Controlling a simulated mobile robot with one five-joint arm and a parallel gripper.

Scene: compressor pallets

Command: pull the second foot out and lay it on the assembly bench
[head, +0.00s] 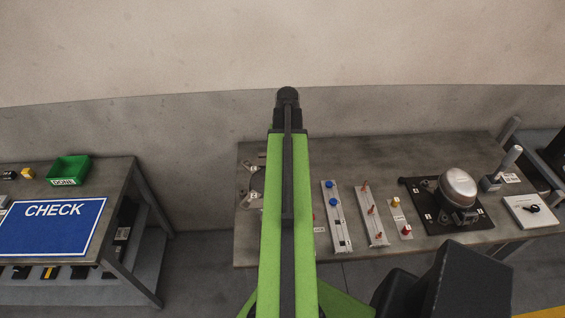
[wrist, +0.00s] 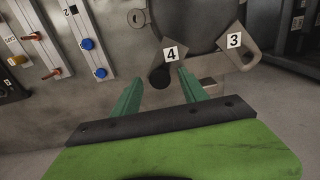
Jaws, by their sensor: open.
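In the wrist view a dark round body stands on metal mounting tabs, two of them labelled 4 (wrist: 171,53) and 3 (wrist: 233,41). A black round foot (wrist: 159,77) shows at the end of the tab labelled 4. My gripper (wrist: 159,79) is open, its green fingers on either side of this foot. I cannot tell whether they touch it. The tab labelled 3 has an open hole at its end. In the head view my arm hides the gripper and most of this unit; only labelled tabs (head: 254,195) show on its left. The assembly bench (head: 400,155) is grey.
Strips with blue knobs (head: 333,201), red pins (head: 372,210) and small caps lie right of my arm. A second silver compressor (head: 458,186) stands on a black mat farther right. A left table holds a blue CHECK mat (head: 55,230) and green DONE bin (head: 69,168). The bench's rear middle is clear.

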